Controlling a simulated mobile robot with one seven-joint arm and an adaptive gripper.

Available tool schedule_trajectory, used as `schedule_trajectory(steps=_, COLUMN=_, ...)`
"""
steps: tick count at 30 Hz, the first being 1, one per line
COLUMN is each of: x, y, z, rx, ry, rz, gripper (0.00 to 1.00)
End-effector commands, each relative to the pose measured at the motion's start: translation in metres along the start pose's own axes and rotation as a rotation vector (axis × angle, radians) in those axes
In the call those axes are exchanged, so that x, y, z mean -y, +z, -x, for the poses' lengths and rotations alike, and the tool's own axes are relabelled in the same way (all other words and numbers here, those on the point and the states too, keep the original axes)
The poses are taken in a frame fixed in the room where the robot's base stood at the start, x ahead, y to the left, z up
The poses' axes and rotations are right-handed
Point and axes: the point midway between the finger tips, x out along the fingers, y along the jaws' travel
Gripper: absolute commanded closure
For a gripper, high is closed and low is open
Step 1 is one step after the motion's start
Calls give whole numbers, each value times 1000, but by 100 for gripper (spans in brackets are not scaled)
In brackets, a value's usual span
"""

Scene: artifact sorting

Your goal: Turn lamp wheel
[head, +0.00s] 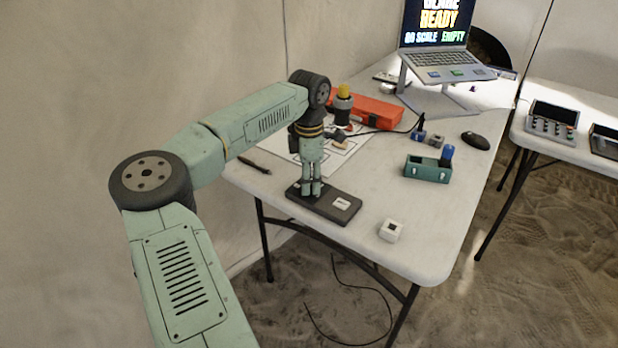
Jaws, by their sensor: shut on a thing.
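My gripper (311,191) points straight down over a dark grey flat box (336,212) near the front left edge of the white table. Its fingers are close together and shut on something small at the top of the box. The lamp wheel itself is hidden between or behind the fingers, so I cannot tell its shape or how far it is turned. A small pale label or screen (342,204) shows on the box's right part. I cannot make out a lit lamp on it.
A dark pen (254,165) lies left. The front middle is mostly clear.

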Motion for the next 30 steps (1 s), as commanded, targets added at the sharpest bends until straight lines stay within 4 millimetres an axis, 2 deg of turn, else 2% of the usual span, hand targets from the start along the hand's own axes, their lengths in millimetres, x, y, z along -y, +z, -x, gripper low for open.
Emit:
schedule_trajectory(steps=6, x=-1, y=1, z=2, rx=3, ry=4, rz=-183, gripper=95)
schedule_trajectory(steps=15, x=-1, y=1, z=2, rx=2, ry=4, rz=-362, gripper=95)
schedule_trajectory(steps=30, x=-1, y=1, z=1, rx=2, ry=4, rz=-444, gripper=95)
